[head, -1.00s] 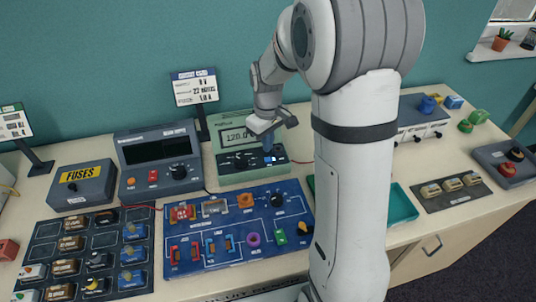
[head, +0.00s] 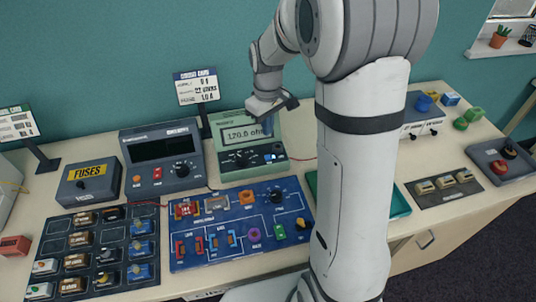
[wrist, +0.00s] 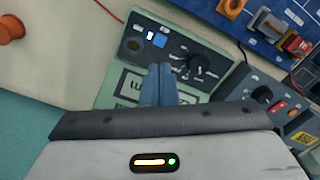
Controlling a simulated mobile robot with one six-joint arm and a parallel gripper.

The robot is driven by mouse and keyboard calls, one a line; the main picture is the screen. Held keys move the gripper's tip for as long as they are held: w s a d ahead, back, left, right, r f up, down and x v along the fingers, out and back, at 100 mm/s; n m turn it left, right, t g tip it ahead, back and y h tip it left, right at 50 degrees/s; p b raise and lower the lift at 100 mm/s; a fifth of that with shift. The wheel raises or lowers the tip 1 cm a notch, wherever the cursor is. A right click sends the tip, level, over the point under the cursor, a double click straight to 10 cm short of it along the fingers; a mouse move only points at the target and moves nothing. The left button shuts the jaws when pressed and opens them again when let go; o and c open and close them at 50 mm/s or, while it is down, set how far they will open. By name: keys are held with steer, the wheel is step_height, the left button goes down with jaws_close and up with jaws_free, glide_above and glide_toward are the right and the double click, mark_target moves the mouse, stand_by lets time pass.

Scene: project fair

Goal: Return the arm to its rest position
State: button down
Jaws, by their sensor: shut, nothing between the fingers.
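My gripper (head: 268,128) is above the green meter (head: 230,132) at the back of the table, in front of the meter's lit display. In the wrist view my gripper (wrist: 158,72) has its two blue fingers together with nothing between them. The fingers point at the meter's dark control panel (wrist: 178,52), near a blue button (wrist: 159,40) and a black knob (wrist: 203,66). My arm stands tall in the right middle of the head view and hides part of the table.
A blue circuit board (head: 225,258) lies in front of the meter. A dark power unit (head: 162,160) and a fuse box (head: 88,183) stand to its left. A component tray (head: 60,228) is at front left. A green tray (head: 398,203) sits right of my arm.

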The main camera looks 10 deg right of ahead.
steer(key=s+r+m+t, duration=0.1)
steer(key=s+r+m, duration=0.2)
steer(key=s, duration=0.8)
steer(key=s+r+m+t, duration=0.2)
steer(key=s+r, duration=0.4)
steer(key=s, duration=0.4)
steer(key=shift+s+m, duration=0.4)
steer(key=shift+m, duration=0.1)
steer(key=shift+d, duration=0.1)
